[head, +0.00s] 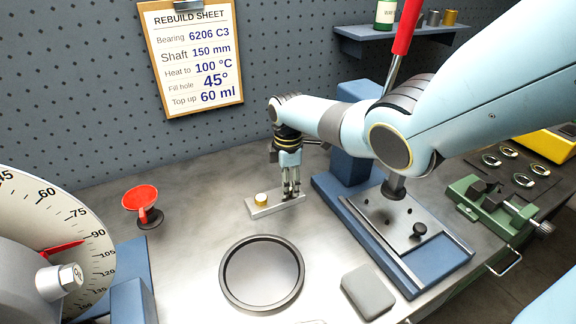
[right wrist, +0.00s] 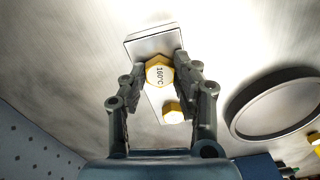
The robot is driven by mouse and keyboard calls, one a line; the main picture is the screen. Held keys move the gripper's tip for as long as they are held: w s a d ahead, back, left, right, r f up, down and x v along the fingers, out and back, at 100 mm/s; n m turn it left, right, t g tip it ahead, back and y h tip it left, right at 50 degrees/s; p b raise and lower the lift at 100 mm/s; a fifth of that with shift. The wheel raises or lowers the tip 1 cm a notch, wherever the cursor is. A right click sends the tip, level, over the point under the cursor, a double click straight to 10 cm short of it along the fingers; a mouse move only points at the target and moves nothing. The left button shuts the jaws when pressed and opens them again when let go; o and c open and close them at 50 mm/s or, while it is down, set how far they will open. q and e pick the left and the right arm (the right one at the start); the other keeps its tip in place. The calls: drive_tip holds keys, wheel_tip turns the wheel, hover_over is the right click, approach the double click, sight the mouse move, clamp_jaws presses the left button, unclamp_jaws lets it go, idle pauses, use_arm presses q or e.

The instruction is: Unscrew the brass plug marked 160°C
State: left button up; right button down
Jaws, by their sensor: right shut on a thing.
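The brass plug marked 160°C (right wrist: 159,72) sits on a pale metal bar (right wrist: 150,44) in the right wrist view, its marked top facing the camera. My right gripper (right wrist: 160,76) is shut on this plug, one finger at each side. A second brass plug (right wrist: 172,112) stands on the same bar, between the fingers' bases in that view. In the head view my right gripper (head: 291,193) points down at the bar's right part and hides the marked plug. The other plug (head: 261,199) shows at the bar's left end (head: 256,211). My left gripper is not in view.
A round dark-rimmed dish (head: 226,275) lies in front of the bar. A blue-based press (head: 420,283) stands right of it, with a green vise (head: 478,200) beyond. The bench behind the funnel is clear.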

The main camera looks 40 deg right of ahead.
drive_tip(key=n, duration=0.3)
drive_tip(key=shift+n, duration=0.4)
drive_tip(key=n, duration=0.5)
drive_tip(key=shift+b, duration=0.3)
drive_tip(key=n, duration=0.7)
drive_tip(key=shift+r, duration=0.15)
